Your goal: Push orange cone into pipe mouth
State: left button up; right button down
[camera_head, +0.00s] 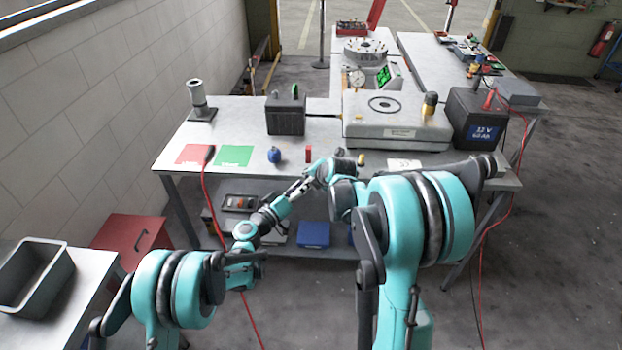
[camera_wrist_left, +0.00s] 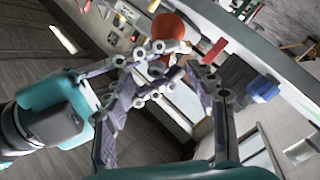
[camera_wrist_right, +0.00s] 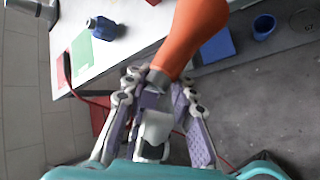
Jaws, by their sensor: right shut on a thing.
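The orange cone shows large in the right wrist view (camera_wrist_right: 192,38), and one end of it shows near the top of the left wrist view (camera_wrist_left: 169,26). My right gripper (camera_wrist_right: 157,80) is shut on the cone's narrow end. My left gripper (camera_head: 298,187) is close to the right one, in front of the table's near edge; in the left wrist view its fingers (camera_wrist_left: 163,72) are spread around parts of the right gripper. The cone is not clear in the head view. A grey pipe with an upward mouth (camera_head: 197,93) stands on a base at the table's back left.
The table (camera_head: 240,125) carries red (camera_head: 193,153) and green mats (camera_head: 234,155), a blue object (camera_head: 274,155), a small red block (camera_head: 308,152), a black battery (camera_head: 285,115) and a large grey machine (camera_head: 397,125). A red cable hangs over its front edge. A lower shelf holds blue bins (camera_head: 314,234).

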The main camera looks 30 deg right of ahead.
pick_arm(q)
jog(key=s+a+r+y, duration=0.2)
jog(key=s+a+r, duration=0.1)
jog(key=a, duration=0.5)
jog(key=s+a+r+y, duration=0.2)
jog(key=s+a+r, duration=0.1)
jog(key=a, duration=0.5)
jog(key=s+a+r+y, duration=0.2)
jog(key=s+a+r, duration=0.1)
jog(key=a, duration=0.5)
jog(key=shift+a+y, duration=0.15)
jog(key=shift+y, duration=0.25)
jog(key=shift+r, duration=0.1)
